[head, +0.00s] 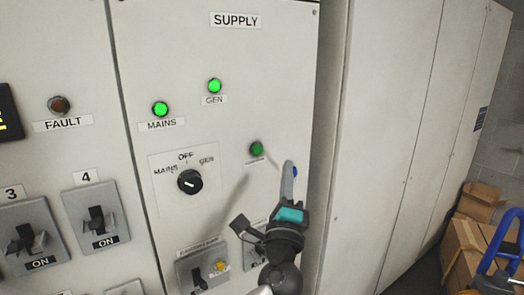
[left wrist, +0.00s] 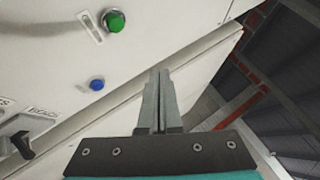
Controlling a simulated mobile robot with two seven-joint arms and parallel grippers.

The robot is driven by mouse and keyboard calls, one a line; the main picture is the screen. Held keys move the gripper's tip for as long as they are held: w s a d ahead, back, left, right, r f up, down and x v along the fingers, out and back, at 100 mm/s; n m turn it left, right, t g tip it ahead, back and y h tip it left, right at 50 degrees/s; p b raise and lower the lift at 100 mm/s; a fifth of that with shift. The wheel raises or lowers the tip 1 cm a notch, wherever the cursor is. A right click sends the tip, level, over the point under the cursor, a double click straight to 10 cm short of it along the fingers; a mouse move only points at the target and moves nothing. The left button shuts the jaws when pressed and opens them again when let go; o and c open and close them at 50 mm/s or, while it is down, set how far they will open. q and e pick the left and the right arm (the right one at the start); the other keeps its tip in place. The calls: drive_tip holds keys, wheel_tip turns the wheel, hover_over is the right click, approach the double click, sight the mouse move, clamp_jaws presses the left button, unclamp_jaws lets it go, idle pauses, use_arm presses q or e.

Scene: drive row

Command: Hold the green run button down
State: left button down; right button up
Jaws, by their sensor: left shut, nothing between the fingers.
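The green button (head: 256,149) sits on the supply panel, below and right of the lit GEN lamp; its small label is not readable. It also shows at the top of the left wrist view (left wrist: 116,24), standing out from the panel. My left gripper (head: 288,166) is shut and empty, its fingers right of the green button and a little lower. In the left wrist view its fingertips (left wrist: 159,73) point up the picture, below and right of the green button and apart from it. My right gripper is not in view.
A blue button (left wrist: 97,85) is close to my fingers; in the head view they partly cover it. A MAINS/OFF/GEN rotary switch (head: 190,182) is left of the green button. Switches stand below. Cardboard boxes (head: 466,248) and a blue frame (head: 500,243) are at the right.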

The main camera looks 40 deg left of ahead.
use_arm(q)
drive_tip(key=shift+a, duration=0.1)
approach(261, 146)
drive_tip(key=shift+w+a+r+b, duration=0.15)
drive_tip(key=shift+w+r, duration=0.3)
drive_tip(key=shift+w, duration=0.3)
drive_tip(key=shift+w+a+r+b, duration=0.2)
drive_tip(key=shift+w+r, duration=0.3)
drive_tip(key=shift+w, duration=0.3)
drive_tip(key=shift+w+a+r+b, duration=0.15)
drive_tip(key=shift+w+r, duration=0.3)
drive_tip(key=shift+w, duration=0.3)
idle(0.3)
drive_tip(key=shift+w+a, duration=0.15)
drive_tip(key=shift+a, duration=0.2)
drive_tip(key=shift+w+a+b, duration=0.2)
drive_tip(key=shift+a+b, duration=0.15)
drive_tip(key=shift+a, duration=0.15)
idle(0.7)
drive_tip(key=shift+d, duration=0.1)
idle(0.4)
drive_tip(key=shift+s+d, duration=0.4)
drive_tip(key=shift+d, duration=0.35)
